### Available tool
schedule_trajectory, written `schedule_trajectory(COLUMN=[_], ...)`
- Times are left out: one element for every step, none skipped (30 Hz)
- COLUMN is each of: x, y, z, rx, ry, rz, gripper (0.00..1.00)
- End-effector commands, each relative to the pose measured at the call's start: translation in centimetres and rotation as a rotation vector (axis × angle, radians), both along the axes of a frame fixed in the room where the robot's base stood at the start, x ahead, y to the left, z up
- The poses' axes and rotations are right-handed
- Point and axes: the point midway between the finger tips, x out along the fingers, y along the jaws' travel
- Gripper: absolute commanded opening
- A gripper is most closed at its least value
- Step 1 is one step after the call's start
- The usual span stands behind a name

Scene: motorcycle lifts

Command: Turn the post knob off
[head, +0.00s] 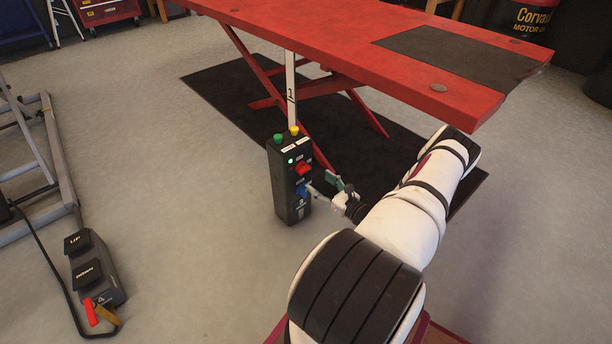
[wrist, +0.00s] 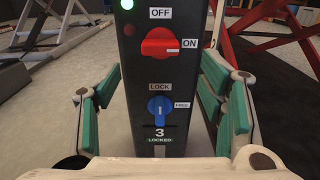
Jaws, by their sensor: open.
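The black control post (head: 288,190) stands upright on the floor beside the red lift. Its red knob (wrist: 160,42) lies sideways between the OFF and ON labels, with its white mark at the right, beside ON. It also shows in the head view (head: 303,169). Below it is a blue knob (wrist: 160,108), standing roughly upright, with labels LOCK and FREE. My gripper (wrist: 160,88) is open, its green-padded fingers on both sides of the post face, nearer the blue knob's height than the red one's. In the head view my gripper (head: 325,188) is close to the post; contact is unclear.
A green light (wrist: 127,4) glows on the post. The red lift table (head: 350,50) overhangs a black mat (head: 230,90) behind the post. A floor pedal unit (head: 97,270) marked UP and DOWN lies at the left. Grey floor between is clear.

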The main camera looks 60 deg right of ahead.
Motion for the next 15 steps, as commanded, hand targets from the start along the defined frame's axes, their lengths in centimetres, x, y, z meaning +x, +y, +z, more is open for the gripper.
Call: schedule_trajectory(x=[1.0,1.6,2.4,2.9,3.4,4.2,4.6,5.0,5.6,5.9,6.3,6.6,6.9,7.0,7.2], y=[-0.2,-0.4,-0.5,-0.7,-0.8,-1.0,-1.1,-1.2,-1.3,-1.4,-1.5,-1.6,-1.7,-1.7,-1.8], z=[-0.2,-0.2,-0.2,-0.2,-0.2,-0.2,-0.2,-0.2,-0.2,-0.2,-0.1,-0.1,-0.1,-0.1,-0.1], rx=[-0.002,-0.002,-0.002,-0.002,-0.002,-0.002,-0.002,-0.002,-0.002,-0.001,-0.001,-0.001,-0.001,-0.001,-0.001], ry=[-0.001,-0.001,-0.001,-0.001,-0.001,-0.001,-0.001,-0.001,-0.001,-0.001,-0.001,0.000,0.000,0.000,0.000], rz=[0.003,0.003,0.003,0.003,0.002,0.002,0.003,0.003,0.002,0.002,0.002,0.002,0.002,0.002,0.001], gripper=[0.63,0.63,0.63,0.63,0.63,0.63,0.63,0.63,0.63,0.63,0.63,0.63,0.63,0.63,0.63])
